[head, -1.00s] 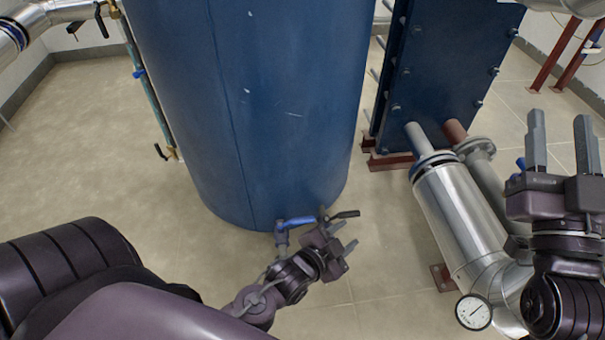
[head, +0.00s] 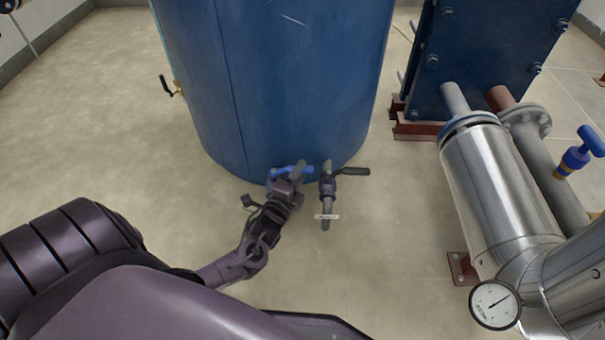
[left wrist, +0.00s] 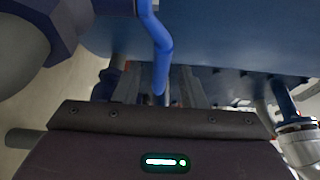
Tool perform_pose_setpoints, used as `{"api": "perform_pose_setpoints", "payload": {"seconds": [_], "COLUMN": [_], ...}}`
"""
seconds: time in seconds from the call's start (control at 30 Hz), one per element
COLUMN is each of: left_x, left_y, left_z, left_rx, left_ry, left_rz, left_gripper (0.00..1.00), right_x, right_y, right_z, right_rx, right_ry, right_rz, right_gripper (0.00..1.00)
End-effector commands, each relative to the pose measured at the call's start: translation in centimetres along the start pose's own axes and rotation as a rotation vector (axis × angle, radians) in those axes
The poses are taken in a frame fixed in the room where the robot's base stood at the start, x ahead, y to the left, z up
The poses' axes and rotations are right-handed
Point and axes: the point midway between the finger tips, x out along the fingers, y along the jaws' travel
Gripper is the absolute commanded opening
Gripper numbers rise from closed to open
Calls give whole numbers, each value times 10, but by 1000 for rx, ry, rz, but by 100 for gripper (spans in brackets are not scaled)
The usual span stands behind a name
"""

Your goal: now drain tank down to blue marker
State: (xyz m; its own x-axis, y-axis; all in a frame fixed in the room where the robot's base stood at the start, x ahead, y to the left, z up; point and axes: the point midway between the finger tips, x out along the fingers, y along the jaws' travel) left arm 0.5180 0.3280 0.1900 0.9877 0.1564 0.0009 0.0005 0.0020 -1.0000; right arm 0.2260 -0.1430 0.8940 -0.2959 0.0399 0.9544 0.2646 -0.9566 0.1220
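The blue tank (head: 290,80) stands upright in the head view. Low on its front are two valves: one with a blue lever (head: 284,171), one with a black lever (head: 352,171) and a short outlet pipe (head: 326,207). My left gripper (head: 296,170) is at the blue lever. In the left wrist view the blue lever (left wrist: 162,55) runs down between the two fingers of my left gripper (left wrist: 160,88), which stand apart with gaps beside it. The tank's level tube is mostly out of view; only its bottom valve (head: 174,88) shows. No blue marker on it shows. My right gripper is out of view.
A blue plate exchanger (head: 480,60) stands behind right. Silver insulated pipes (head: 500,190) with a gauge (head: 495,304) and a blue-handled valve (head: 578,155) fill the right. Beige floor (head: 385,245) between tank and pipes is clear.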

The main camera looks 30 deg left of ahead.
Motion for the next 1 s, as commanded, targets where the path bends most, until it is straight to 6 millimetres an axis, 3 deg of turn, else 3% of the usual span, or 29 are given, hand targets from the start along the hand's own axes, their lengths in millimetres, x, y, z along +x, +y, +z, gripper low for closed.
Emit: {"api": "perform_pose_setpoints", "payload": {"seconds": [0.2,0.47,0.77,1.0], "left_x": [20,21,21,21], "left_y": [1,0,0,0], "left_z": [0,0,0,0], "left_rx": [0,-1,-2,-2], "left_ry": [0,0,0,0], "left_rz": [0,2,1,2], "left_gripper": [37,37,1,0], "right_x": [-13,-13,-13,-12], "right_y": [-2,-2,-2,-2], "right_z": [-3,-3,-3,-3], "right_rx": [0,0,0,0], "right_ry": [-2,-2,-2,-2], "right_rz": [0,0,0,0], "right_gripper": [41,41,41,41]}}
